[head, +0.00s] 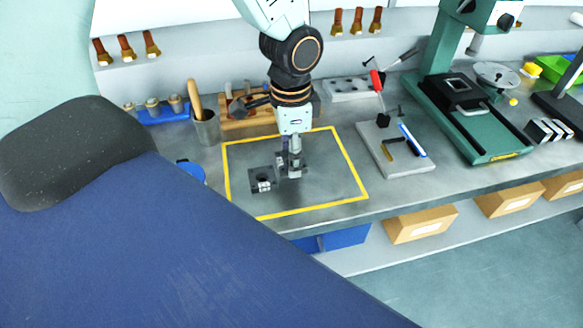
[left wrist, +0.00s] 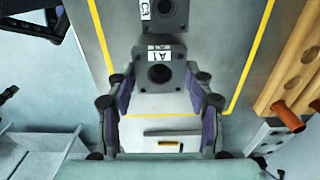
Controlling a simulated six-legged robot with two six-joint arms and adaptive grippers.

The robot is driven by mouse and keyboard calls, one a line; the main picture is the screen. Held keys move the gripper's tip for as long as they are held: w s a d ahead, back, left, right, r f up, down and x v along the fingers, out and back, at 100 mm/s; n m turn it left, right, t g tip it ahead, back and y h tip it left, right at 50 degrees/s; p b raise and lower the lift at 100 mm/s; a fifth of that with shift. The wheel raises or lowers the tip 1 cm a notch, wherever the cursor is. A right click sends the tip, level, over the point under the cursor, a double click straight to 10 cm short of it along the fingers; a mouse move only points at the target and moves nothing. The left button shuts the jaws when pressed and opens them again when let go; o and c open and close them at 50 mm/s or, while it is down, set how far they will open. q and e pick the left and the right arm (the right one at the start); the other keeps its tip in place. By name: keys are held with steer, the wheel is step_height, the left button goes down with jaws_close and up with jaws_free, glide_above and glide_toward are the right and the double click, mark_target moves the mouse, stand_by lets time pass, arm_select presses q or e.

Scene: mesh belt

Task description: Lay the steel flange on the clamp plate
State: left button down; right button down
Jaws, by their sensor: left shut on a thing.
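The steel flange seems to be the dark square piece with a round hole and the label A1 (left wrist: 160,74). My left gripper (head: 291,168) is shut on it, with one purple-padded finger on each side in the left wrist view (left wrist: 160,90). I cannot tell whether the piece is touching the bench. A similar block labelled C3 (left wrist: 165,14) is beside it; in the head view this block (head: 262,181) lies just left of the gripper. My right gripper is not in view.
A yellow outline (head: 350,172) surrounds the blocks on the bench. A blue-white strip (head: 412,140) and a small yellowish piece lie on the clamp plate. A wooden tool rack (head: 248,123) and a cup (head: 206,128) stand behind. A green press (head: 440,120) stands right.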

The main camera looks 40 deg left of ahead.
mark_target(292, 179)
arm_select(q)
steer(key=shift+w+d+f, duration=0.1)
steer(key=shift+f, duration=0.45)
steer(key=shift+f+b, duration=0.35)
steer(key=shift+f, duration=1.2)
steer(key=shift+f, duration=0.1)
steer(key=c, duration=0.5)
jaws_free()
steer(key=shift+f, duration=0.1)
